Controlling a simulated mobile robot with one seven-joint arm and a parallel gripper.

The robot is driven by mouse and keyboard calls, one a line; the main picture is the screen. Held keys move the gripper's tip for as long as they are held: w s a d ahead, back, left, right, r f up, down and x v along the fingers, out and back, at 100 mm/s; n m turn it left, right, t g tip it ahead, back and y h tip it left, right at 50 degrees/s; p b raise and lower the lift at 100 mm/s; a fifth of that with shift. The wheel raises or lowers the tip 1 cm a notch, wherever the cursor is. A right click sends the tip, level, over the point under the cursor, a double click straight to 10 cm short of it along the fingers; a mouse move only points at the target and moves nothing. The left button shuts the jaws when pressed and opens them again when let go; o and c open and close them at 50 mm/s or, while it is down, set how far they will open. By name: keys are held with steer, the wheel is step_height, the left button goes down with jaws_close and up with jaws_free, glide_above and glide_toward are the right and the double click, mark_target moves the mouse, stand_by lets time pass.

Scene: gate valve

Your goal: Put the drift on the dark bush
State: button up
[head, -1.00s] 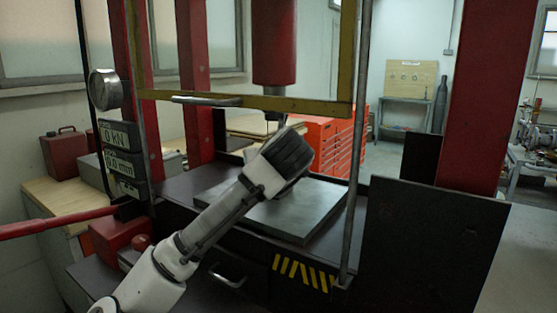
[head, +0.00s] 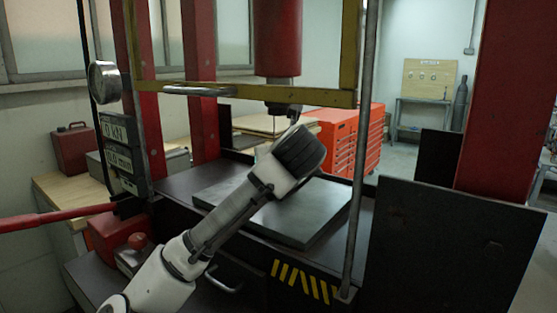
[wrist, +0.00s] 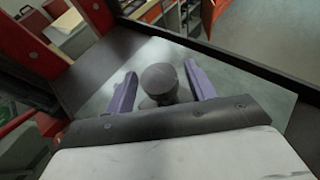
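My gripper's two purple fingers (wrist: 161,88) stand apart in the wrist view. Between them is a dark grey piece with a round top (wrist: 158,78), and narrow gaps seem to show on both sides of it. I cannot tell whether this piece is the drift or the dark bush, nor whether one stands on the other. In the head view my wrist is over the grey steel plate (head: 300,226) on the press bed, and it hides the fingers and whatever is below them. No other piece that could be the drift or bush shows.
The press's red ram (head: 278,40) hangs above and behind my wrist. A yellow frame (head: 320,97) crosses close above, with a thin rod (head: 360,170) at right. A dark upright plate (head: 440,245) stands at right. A red lever (head: 55,218) reaches in from the left.

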steer(key=shift+r, duration=0.25)
steer(key=shift+s+d, duration=0.1)
steer(key=shift+s, duration=0.25)
steer(key=a+b+v, duration=0.1)
steer(key=b+v, duration=0.1)
steer(key=v, duration=0.4)
steer(key=shift+s+d+r, duration=0.2)
steer(key=shift+s+d, duration=0.15)
steer(key=shift+d, duration=0.2)
steer(key=shift+o, duration=0.2)
stand_by(1.2)
